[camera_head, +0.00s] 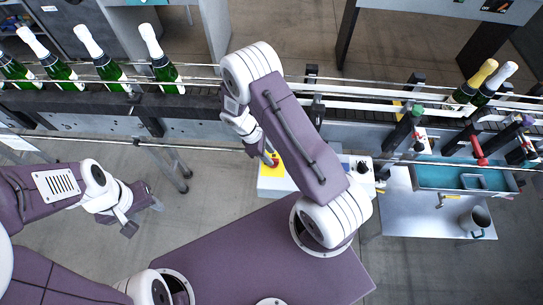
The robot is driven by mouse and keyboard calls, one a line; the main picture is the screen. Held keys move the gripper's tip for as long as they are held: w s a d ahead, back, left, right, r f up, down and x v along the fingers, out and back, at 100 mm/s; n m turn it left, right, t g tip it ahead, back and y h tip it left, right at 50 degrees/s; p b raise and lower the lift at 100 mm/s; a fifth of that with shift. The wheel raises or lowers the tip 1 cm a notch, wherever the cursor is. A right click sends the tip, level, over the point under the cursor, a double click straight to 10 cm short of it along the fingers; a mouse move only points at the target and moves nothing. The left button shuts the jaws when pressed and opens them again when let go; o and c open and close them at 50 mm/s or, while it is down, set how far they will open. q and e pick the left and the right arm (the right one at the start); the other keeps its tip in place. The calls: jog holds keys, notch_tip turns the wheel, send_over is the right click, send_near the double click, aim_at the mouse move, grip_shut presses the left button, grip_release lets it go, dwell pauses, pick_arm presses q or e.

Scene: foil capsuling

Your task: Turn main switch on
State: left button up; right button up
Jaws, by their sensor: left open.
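A grey-white control box stands below the conveyor in the middle of the view, partly hidden by my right arm. On its left part is a yellow plate with a red switch (275,160), which looks like the main switch. My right gripper (266,154) points down at this switch, right beside or over it; whether it touches, and how its fingers stand, cannot be made out. The right part of the box (357,168) carries small dark and blue knobs. My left gripper (141,208) is open and empty over bare floor, far left of the box.
A conveyor (200,105) with rails runs across. Several green bottles with white tops (165,72) stand on it at left, and two more, one gold-topped (470,85), at right. A steel table (425,215) with a blue tray (440,177) and metal jug (476,222) is at right.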

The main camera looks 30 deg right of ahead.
jog(key=shift+x, duration=1.1)
jog(key=shift+s+d+f, duration=0.1)
jog(key=shift+f, duration=0.15)
grip_shut()
